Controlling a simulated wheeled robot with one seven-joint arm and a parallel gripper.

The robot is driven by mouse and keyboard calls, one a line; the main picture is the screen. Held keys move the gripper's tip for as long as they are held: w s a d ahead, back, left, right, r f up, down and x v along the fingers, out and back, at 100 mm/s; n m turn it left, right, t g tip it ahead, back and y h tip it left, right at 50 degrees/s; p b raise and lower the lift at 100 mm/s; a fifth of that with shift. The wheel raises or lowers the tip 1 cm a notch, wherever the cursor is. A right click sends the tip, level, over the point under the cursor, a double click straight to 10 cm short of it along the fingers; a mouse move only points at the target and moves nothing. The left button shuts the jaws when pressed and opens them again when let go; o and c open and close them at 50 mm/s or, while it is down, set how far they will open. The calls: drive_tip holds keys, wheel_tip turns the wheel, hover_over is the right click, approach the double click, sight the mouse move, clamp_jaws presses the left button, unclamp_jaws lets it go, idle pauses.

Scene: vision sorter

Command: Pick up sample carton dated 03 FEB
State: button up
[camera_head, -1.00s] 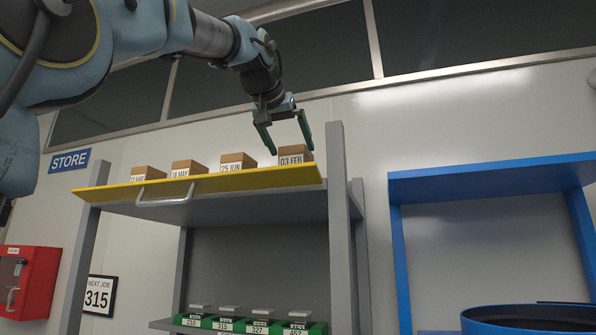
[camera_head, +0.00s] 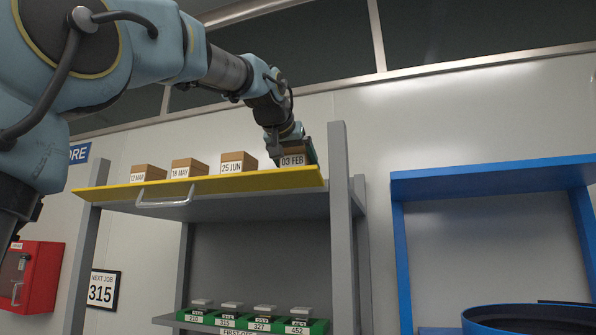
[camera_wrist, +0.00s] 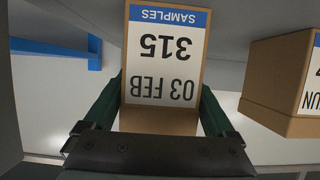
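The sample carton dated 03 FEB (camera_head: 293,159) is a brown box on the yellow-edged top shelf, at its right end. In the wrist view the carton (camera_wrist: 165,60) is in the middle, its label upside down, reading SAMPLES, 315 and 03 FEB. My gripper (camera_head: 296,152) is down at the carton. In the wrist view one green finger of my gripper (camera_wrist: 162,98) is on each side of the carton, very close to its sides. Whether the fingers press on it I cannot tell. The carton appears to be still at shelf height.
Cartons 25 JUN (camera_head: 238,162), 18 MAY (camera_head: 188,168) and 12 MAR (camera_head: 148,173) stand to the left on the shelf (camera_head: 200,186). A grey post (camera_head: 342,200) rises close to the right. A blue frame (camera_head: 480,178) stands farther right.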

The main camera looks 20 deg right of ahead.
drive_tip(key=c, duration=1.3)
drive_tip(key=shift+r, duration=0.1)
clamp_jaws()
